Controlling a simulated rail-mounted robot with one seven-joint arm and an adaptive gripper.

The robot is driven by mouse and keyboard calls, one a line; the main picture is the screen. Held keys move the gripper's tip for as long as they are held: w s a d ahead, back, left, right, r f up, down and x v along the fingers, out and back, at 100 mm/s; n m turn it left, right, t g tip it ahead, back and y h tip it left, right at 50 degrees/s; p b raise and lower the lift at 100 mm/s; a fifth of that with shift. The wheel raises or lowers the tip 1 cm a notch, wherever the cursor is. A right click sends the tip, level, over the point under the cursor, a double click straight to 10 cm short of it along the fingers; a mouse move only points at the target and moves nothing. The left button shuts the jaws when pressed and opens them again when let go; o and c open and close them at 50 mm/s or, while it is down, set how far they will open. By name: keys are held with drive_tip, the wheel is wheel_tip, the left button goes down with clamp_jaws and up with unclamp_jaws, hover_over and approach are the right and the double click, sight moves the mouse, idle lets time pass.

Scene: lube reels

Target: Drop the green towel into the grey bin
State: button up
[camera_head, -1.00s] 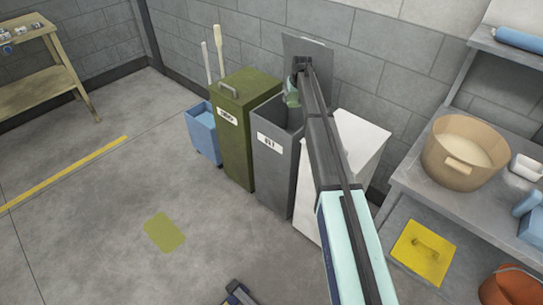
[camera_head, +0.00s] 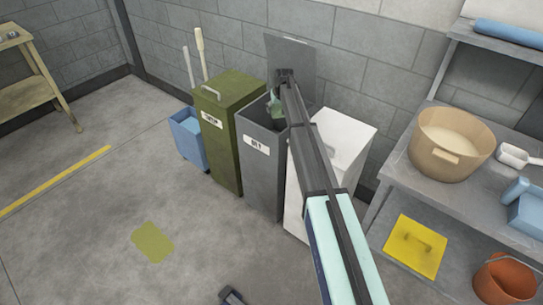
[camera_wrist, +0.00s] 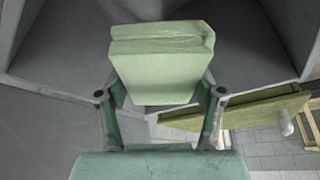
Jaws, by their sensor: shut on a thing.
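The folded green towel (camera_wrist: 160,70) fills the upper middle of the wrist view. My gripper (camera_wrist: 161,98) is shut on it, one finger on each side. In the head view, my gripper (camera_head: 275,108) is at the open mouth of the grey bin (camera_head: 262,185), in front of its raised lid (camera_head: 292,65). Only a little green shows there, and my arm hides part of the mouth. The grey bin has a white label on its front. In the wrist view, grey bin walls (camera_wrist: 60,45) surround the towel's far end.
A green bin (camera_head: 228,155) with a shut lid stands left of the grey bin, and a blue bucket (camera_head: 188,140) beyond it. A white bin (camera_head: 343,145) stands close on the right. A shelf bench (camera_head: 420,188) with a tan tub (camera_head: 445,150) is further right.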

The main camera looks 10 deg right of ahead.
drive_tip(key=o, duration=1.2)
drive_tip(key=v, duration=1.2)
